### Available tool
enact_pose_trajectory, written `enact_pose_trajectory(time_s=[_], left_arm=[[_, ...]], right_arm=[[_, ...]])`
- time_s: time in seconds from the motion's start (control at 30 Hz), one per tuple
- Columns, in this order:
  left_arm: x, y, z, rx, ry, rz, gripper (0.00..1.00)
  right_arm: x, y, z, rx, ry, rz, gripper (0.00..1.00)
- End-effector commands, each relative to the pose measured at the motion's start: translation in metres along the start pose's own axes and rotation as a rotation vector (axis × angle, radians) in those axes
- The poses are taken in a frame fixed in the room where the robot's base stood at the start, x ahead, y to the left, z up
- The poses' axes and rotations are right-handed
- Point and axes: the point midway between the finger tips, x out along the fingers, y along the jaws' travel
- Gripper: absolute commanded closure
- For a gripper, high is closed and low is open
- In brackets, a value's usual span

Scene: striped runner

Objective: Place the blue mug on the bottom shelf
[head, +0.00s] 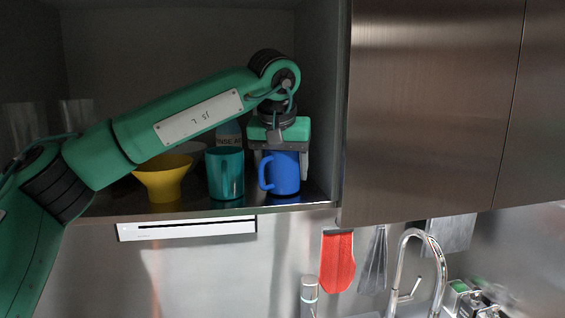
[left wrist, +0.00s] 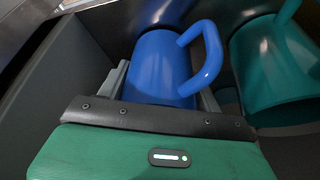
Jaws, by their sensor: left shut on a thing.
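The blue mug (head: 284,174) stands upright at the right end of the open cabinet's bottom shelf (head: 300,197), with its handle to the left. Its base appears at shelf level; I cannot tell whether it touches. My right gripper is not in view.
A teal cup (head: 226,174) stands just left of the mug and a yellow bowl (head: 163,181) further left. The cabinet's side wall (head: 325,100) is close on the right.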

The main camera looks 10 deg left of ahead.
Motion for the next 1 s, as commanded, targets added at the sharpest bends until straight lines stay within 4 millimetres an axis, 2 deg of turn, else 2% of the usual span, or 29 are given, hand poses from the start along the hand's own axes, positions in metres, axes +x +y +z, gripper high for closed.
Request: enact_pose_trajectory(time_s=[0.27,0.3,0.37,0.4,0.77,0.87,1.0], left_arm=[[0.003,0.000,0.001,0.000,0.001,0.000,0.65],[0.003,0.000,0.001,0.000,0.000,0.000,0.26],[0.003,0.000,0.001,0.000,0.000,0.000,0.15],[0.003,0.000,0.001,0.000,0.000,0.000,0.12],[-0.003,0.000,0.000,-0.001,0.002,0.000,0.12],[-0.016,0.001,0.000,-0.002,0.004,0.000,0.12],[-0.046,0.001,0.001,-0.001,0.005,0.001,0.12]], right_arm=[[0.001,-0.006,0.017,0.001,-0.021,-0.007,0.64],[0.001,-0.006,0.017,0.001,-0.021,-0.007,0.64],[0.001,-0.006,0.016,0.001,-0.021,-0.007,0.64],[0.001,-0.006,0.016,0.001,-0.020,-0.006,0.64],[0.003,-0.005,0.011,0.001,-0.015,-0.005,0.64],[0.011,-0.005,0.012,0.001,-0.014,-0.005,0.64],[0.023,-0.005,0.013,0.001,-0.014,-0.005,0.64]])
